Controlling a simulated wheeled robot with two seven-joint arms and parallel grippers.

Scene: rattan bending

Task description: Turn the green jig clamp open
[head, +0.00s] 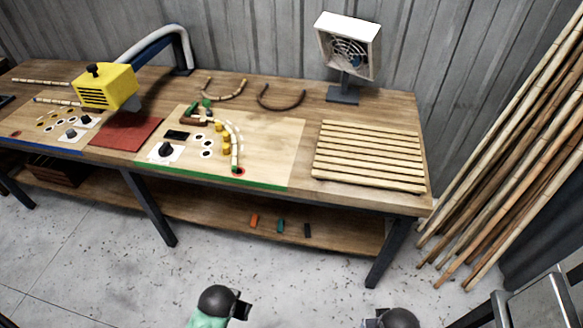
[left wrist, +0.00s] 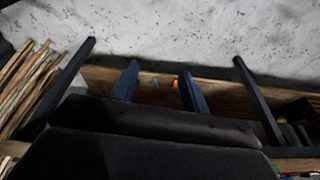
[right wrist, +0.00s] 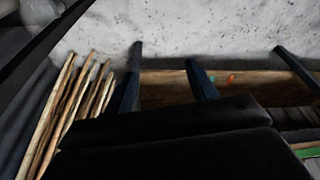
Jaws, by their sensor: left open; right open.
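The jig board (head: 275,150) with a green front edge lies on the middle of the bench. At its back, small green parts (head: 206,103) sit by a brown block; which of them is the clamp, and its turn angle, is too small to tell. A pale curved rattan piece (head: 235,140) lies along yellow pegs (head: 226,143) and ends at a green-and-red spot at the front. My left gripper (head: 240,305) is open and empty, low in front of the bench. My right gripper (head: 385,320), partly cut off, is also open and empty there. Both are far from the jig.
A yellow heater box (head: 106,87) and red mat (head: 124,131) are to the left. A fan (head: 348,50) and slatted rack (head: 368,156) are to the right. Two bent pieces lie behind the board. Rattan poles (head: 520,150) lean at far right. Floor before the bench is clear.

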